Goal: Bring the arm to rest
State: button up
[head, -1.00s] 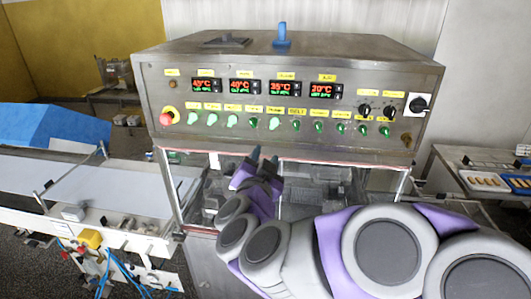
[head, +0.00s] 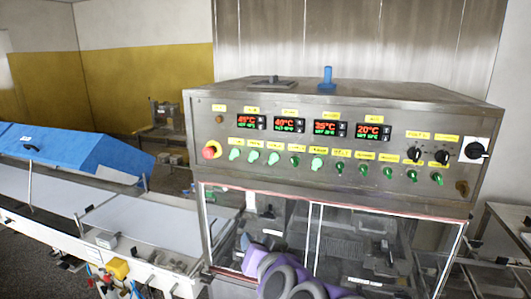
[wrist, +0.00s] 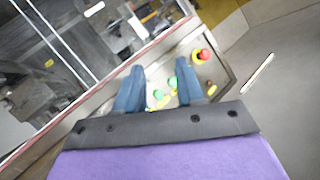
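My arm shows low in the head view as purple and grey links in front of the enrober's clear window. My gripper (wrist: 160,72) shows in the wrist view with two blue fingers spread apart and nothing between them. Beyond the fingers, the wrist view shows part of the enrober's control panel (wrist: 225,75), tilted, with green knobs and a red button. The steel enrober (head: 345,105) fills the middle and right of the head view. I cannot tell whether the arm touches it.
A white conveyor belt (head: 130,222) with a blue cover (head: 75,150) runs along the left. The red stop button (head: 211,150) sits at the panel's left end. A steel table (head: 508,225) stands at the right edge. Grey floor (wrist: 275,75) shows free in the wrist view.

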jog(key=s+d+f+n+g+b, duration=0.1)
jog(key=s+d+f+g+b, duration=0.15)
jog(key=s+f, duration=0.3)
jog(key=s+d+f+n+g+h+b, duration=0.1)
jog(key=s+f+g, duration=0.35)
jog(key=f, duration=0.25)
jog(key=s+d+f+n+g+b, duration=0.1)
jog(key=s+f+g+b, duration=0.1)
jog(key=s+f, duration=0.4)
jog(key=s+d+f+g+h+b, duration=0.1)
jog(key=s+d+f+g+h, duration=0.1)
jog(key=s+d, duration=0.3)
jog(key=s+d+f+m+g+h+b, duration=0.1)
jog(key=s+d+f+g, duration=0.3)
jog(key=s, duration=0.7)
jog(key=shift+d+g+h+b, duration=0.35)
jog(key=shift+d+b, duration=0.35)
jog(key=shift+d, duration=0.35)
jog(key=shift+w, duration=0.1)
